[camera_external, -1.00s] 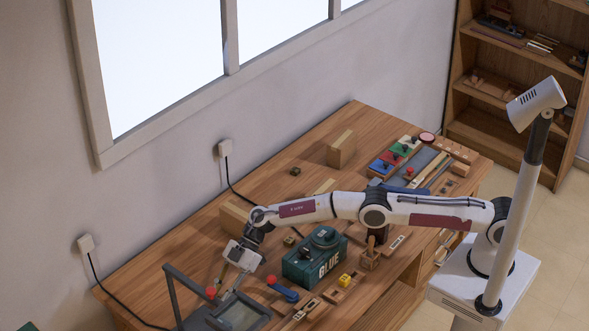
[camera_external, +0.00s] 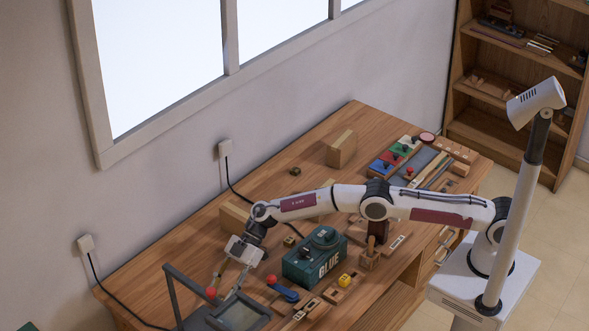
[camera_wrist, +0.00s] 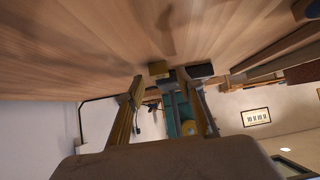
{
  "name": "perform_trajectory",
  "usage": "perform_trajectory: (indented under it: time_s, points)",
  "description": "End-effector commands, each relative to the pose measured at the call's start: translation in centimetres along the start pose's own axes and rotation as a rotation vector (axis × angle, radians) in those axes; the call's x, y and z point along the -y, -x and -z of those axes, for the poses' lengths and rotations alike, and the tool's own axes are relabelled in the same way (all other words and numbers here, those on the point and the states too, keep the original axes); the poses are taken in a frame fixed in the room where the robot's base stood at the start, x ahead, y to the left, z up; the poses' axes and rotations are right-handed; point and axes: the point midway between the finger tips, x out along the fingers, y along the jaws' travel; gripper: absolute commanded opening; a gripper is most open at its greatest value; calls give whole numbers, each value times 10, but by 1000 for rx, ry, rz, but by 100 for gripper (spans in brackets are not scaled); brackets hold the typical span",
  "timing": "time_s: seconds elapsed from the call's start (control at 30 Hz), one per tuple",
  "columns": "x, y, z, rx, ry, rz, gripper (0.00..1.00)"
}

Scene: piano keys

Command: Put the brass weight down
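My gripper (camera_external: 236,284) points down over the near left part of the workbench, left of the green glue box (camera_external: 300,268). In the wrist view its two long fingers (camera_wrist: 160,88) stand apart. A small yellowish block (camera_wrist: 158,69) shows between their tips, with a dark block (camera_wrist: 200,70) beside it. I cannot tell whether the yellowish block is the brass weight, or whether it is held or lies beyond the tips. No brass weight can be made out for certain in the external view.
A dark metal frame (camera_external: 172,292) with a red ball (camera_external: 211,293) stands left of my gripper.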

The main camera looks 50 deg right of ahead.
Motion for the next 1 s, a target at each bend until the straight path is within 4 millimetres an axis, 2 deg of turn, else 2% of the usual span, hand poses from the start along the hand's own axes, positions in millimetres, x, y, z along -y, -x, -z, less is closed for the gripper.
perform_trajectory:
  time_s: [0.47,1.0]
  points:
    - [0,37,0,-1,-2,-1,37]
    - [0,94,0,-1,0,-1,37]
